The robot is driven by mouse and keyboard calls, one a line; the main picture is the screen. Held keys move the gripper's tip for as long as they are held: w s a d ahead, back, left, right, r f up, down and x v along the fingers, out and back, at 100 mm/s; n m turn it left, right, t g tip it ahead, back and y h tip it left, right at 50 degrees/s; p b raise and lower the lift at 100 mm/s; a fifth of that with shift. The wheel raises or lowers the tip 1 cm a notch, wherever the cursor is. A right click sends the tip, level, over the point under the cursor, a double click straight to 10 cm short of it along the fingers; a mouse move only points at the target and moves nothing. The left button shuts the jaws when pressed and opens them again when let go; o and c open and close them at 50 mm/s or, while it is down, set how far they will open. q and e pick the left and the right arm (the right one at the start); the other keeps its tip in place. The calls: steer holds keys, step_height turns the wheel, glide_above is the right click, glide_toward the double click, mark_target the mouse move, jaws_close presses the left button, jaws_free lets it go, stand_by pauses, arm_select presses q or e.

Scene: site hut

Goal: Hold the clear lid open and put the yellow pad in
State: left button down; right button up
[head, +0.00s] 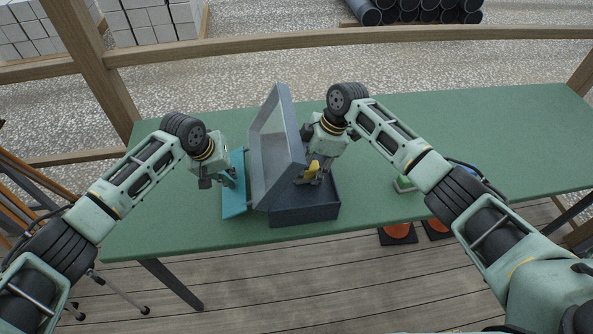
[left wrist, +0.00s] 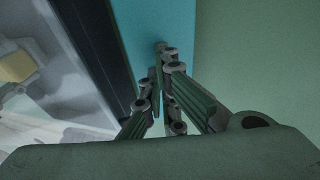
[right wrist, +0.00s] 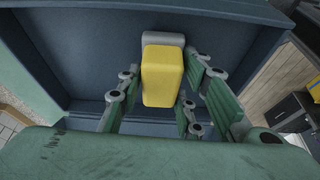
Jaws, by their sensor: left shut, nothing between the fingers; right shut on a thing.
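A dark blue box (head: 300,216) stands on the green table, its framed clear lid (head: 272,150) raised and leaning to the left. My left gripper (head: 230,178) is shut and empty on the outer side of the lid, close to it, in front of a teal panel (head: 234,205). The left wrist view shows its fingers (left wrist: 158,92) together over the teal surface. My right gripper (head: 312,180) is shut on the yellow pad (head: 313,166) over the open box. In the right wrist view the yellow pad (right wrist: 163,76) sits between the fingers above the box interior; a grey piece shows behind it.
The green table (head: 480,140) is clear at the far right and back. Orange cones (head: 397,232) stand below the table's front edge. A wooden rail (head: 300,42) runs behind the table.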

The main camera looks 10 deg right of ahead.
steer(key=shift+f, duration=0.15)
steer(key=o, duration=1.1)
steer(key=shift+o, duration=0.2)
steer(key=shift+a+v, duration=0.15)
steer(key=shift+v, duration=2.5)
steer(key=shift+a+v, duration=0.1)
steer(key=shift+v, duration=2.55)
steer(key=s+d, duration=1)
steer(key=s, duration=0.4)
